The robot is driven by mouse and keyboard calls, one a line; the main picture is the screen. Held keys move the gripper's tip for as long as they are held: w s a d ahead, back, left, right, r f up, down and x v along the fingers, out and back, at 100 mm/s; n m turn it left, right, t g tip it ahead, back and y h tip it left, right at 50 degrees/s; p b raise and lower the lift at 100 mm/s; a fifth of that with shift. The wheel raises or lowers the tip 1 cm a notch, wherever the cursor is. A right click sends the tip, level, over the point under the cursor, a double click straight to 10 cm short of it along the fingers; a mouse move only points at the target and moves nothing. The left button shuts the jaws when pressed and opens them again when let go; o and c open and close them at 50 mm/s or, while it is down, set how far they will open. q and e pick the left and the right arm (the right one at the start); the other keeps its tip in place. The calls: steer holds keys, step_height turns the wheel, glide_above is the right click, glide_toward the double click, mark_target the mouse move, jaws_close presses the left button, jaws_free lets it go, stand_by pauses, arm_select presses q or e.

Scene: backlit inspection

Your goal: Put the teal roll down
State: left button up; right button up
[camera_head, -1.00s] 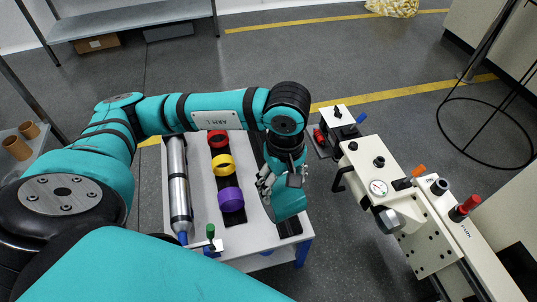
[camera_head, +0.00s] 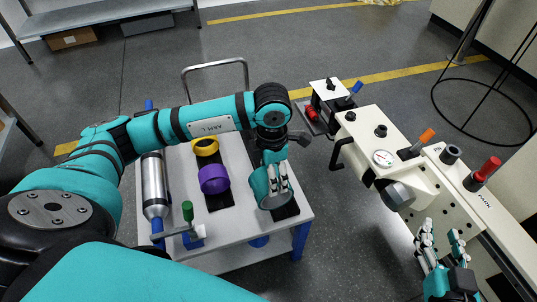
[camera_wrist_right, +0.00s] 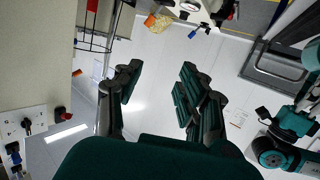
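The teal roll (camera_head: 259,190) is in the head view, over the right part of the white table (camera_head: 236,240), beside a dark strip (camera_head: 287,211). My left gripper (camera_head: 281,184) has its fingers on the roll and appears shut on it. Whether the roll's underside touches the table is hidden. My right gripper (camera_head: 441,247) is at the lower right of the head view, away from the table. In the right wrist view its fingers (camera_wrist_right: 158,88) are wide apart with nothing between them.
A purple roll (camera_head: 213,179) and a yellow roll (camera_head: 205,146) stand on the table left of the teal roll. A metal cylinder (camera_head: 154,187) and a green-handled valve (camera_head: 187,212) are farther left. A cream machine (camera_head: 400,160) stands to the right, across a gap of floor.

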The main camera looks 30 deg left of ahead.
arm_select(q)
steer(key=w+a+f+b, duration=0.3)
steer(key=w+a+f, duration=0.1)
steer(key=w, duration=0.4)
steer(key=shift+a+f, duration=0.2)
steer(key=shift+a, duration=0.15)
steer(key=o, duration=1.1)
steer(key=shift+w, duration=0.1)
steer(key=shift+o, duration=0.2)
arm_select(e)
step_height(320, 180, up, 13)
steer(key=s+a+t+y, duration=0.1)
steer(key=s+t+y, duration=0.1)
steer(key=t, duration=0.6)
steer(key=shift+a+r+t+y, duration=0.15)
steer(key=shift+a+t+y, duration=0.1)
steer(key=shift+t+y, duration=0.15)
